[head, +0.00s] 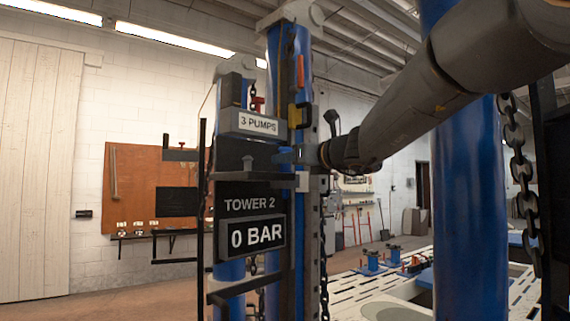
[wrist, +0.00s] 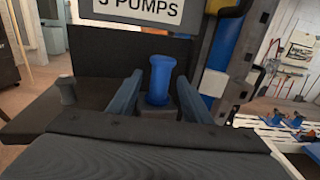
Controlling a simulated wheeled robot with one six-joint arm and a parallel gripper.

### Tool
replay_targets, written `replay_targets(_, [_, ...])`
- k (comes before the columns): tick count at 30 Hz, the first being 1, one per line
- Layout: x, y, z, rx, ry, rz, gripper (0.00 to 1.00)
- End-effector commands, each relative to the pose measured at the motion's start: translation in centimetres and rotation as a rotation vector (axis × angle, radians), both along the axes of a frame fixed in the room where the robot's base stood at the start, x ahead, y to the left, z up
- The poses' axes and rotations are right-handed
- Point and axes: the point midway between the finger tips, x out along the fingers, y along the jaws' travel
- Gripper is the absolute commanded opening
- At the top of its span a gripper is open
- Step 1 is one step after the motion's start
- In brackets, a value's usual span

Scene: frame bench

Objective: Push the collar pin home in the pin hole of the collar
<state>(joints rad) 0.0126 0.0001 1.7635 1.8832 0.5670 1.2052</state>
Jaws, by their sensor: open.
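In the wrist view a blue, flanged upright peg (wrist: 161,80), which may be the collar pin, stands on a small dark block on a dark shelf (wrist: 95,106). My gripper (wrist: 158,88) is open, with one blue-grey finger on each side of the peg and visible gaps between. The peg's lower end is hidden. In the head view my gripper (head: 284,155) reaches the tower from the right, just above the shelf (head: 258,177); the peg cannot be made out there. I cannot pick out the collar or its pin hole for certain in either view.
A short grey knob (wrist: 66,91) stands on the shelf, left of my gripper. The "3 PUMPS" box (head: 257,124) is above, and the "0 BAR" display (head: 257,238) below. A blue column (head: 473,205) and a hanging chain (head: 515,140) stand at right.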

Motion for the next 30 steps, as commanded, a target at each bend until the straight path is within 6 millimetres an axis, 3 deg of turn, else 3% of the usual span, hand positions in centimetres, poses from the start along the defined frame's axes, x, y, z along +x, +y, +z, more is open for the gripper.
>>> replay_targets(9, [0.5, 0.2, -0.1, 0.000, 0.000, -0.001, 0.45])
replay_targets(17, [0.5, 0.2, -0.1, 0.000, 0.000, -0.001, 0.01])
replay_targets(26, [0.4, 0.2, 0.2, 0.000, -0.001, 0.000, 0.00])
replay_targets(30, [0.4, 0.3, 1.8, -0.001, -0.005, 0.001, 0.00])
